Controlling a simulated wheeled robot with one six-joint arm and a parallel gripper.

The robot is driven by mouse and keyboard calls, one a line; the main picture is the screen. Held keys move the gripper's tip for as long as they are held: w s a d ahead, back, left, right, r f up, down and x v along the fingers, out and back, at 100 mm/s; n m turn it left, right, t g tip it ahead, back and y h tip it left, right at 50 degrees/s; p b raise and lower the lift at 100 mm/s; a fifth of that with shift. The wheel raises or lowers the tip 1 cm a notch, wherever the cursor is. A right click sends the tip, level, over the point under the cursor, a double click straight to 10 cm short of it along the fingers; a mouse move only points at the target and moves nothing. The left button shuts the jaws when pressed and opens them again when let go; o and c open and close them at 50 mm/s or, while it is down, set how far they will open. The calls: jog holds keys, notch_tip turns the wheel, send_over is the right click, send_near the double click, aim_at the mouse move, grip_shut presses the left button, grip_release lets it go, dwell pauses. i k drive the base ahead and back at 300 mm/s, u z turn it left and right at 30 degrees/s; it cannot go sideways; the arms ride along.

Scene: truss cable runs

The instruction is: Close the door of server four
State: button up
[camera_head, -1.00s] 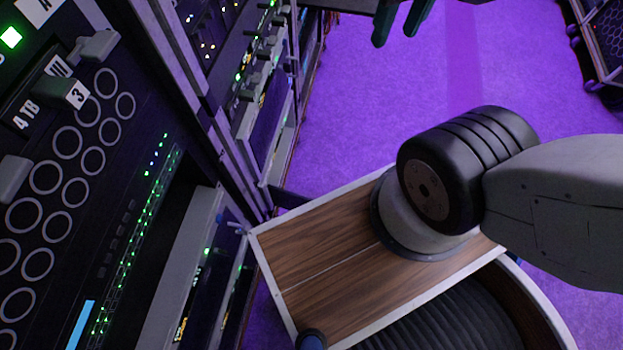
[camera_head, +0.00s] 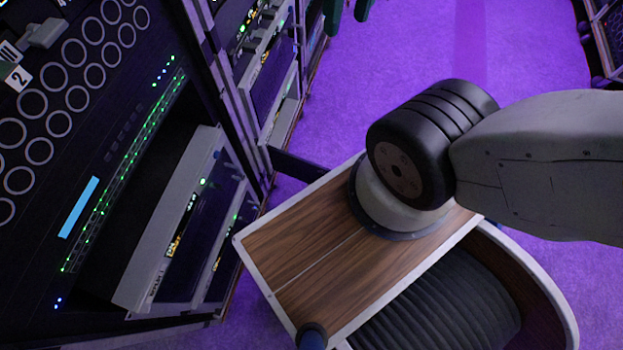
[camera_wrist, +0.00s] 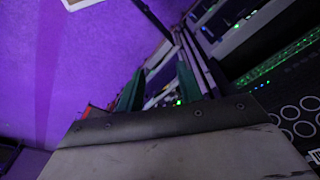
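A server rack (camera_head: 110,140) with green lights, a blue display and rows of ringed round openings fills the left of the head view. I cannot tell which unit is server four, and no door labelled four is readable. A drive label there reads 2 (camera_head: 17,77). My gripper shows only as green fingers (camera_head: 347,12) at the top edge of the head view, beside the racks. In the wrist view my gripper (camera_wrist: 160,75) has its two green fingers apart, with nothing seen held between them. Lit rack units show beyond and right of the fingers.
A dark bar (camera_head: 298,164) juts from the rack's foot towards my wood-panelled base; I cannot tell if it is a door edge. Purple floor (camera_head: 400,45) is clear right of the racks. Another rack (camera_head: 604,35) stands at the far right.

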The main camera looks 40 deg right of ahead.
aim_at(293, 166)
jog(key=z, duration=0.05)
jog(key=k, duration=0.2)
jog(key=u, duration=1.35)
jog(key=k, duration=0.9)
jog(key=z, duration=1.75)
